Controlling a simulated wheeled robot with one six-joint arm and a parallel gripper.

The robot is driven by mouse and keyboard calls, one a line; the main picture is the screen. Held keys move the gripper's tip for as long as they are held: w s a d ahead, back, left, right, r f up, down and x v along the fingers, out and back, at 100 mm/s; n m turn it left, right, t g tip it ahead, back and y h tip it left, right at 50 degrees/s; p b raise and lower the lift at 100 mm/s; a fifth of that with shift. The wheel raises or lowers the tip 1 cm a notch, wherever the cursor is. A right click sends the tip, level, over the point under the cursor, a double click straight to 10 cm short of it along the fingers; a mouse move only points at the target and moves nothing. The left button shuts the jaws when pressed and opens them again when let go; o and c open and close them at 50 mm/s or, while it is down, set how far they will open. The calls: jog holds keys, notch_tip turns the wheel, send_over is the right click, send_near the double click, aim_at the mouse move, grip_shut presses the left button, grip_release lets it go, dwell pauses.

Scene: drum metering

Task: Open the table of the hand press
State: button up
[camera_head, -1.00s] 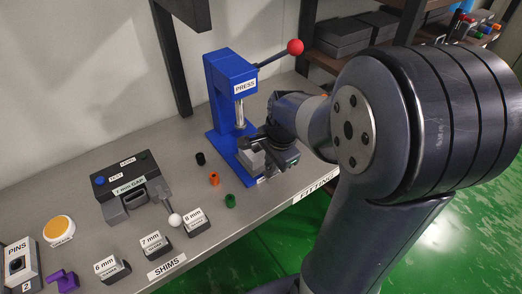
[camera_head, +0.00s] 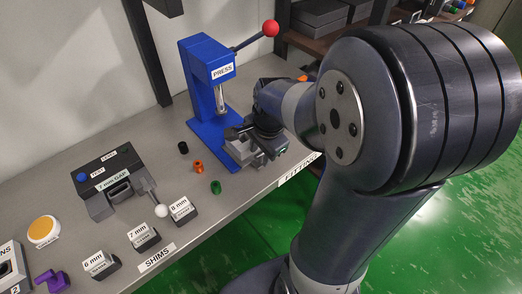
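The blue hand press (camera_head: 205,65) stands on the bench, with a lever ending in a red ball (camera_head: 270,28) at upper right. Its steel ram (camera_head: 219,98) is raised over the blue base (camera_head: 207,128). The grey press table (camera_head: 243,153) sits low, to the right of the ram line and partly past the base. My gripper (camera_head: 238,132) is at the table, pointing down and left over its top. The fingers are small, dark and partly hidden by my wrist, so their opening and any contact with the table are unclear.
Black (camera_head: 183,148), orange (camera_head: 198,167) and green (camera_head: 216,187) bushings stand left of the table. A gap gauge (camera_head: 108,180) and shims of 6 mm (camera_head: 101,264), 7 mm (camera_head: 144,237) and 8 mm (camera_head: 182,210) lie further left. A shelf (camera_head: 305,45) stands behind.

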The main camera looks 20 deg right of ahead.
notch_tip(320, 180, up, 11)
jog(key=s+p, duration=0.1)
jog(key=s, duration=0.1)
jog(key=shift+d+f, duration=0.2)
jog(key=shift+d, duration=0.15)
jog(key=shift+f, duration=0.1)
jog(key=f, duration=0.3)
jog(key=w+f, duration=0.1)
jog(key=f, duration=0.3)
jog(key=w+f+b, duration=0.1)
jog(key=f, duration=0.2)
jog(key=shift+a+f, duration=0.3)
jog(key=shift+a, duration=0.05)
jog(key=shift+w, duration=0.1)
jog(key=shift+r, duration=0.1)
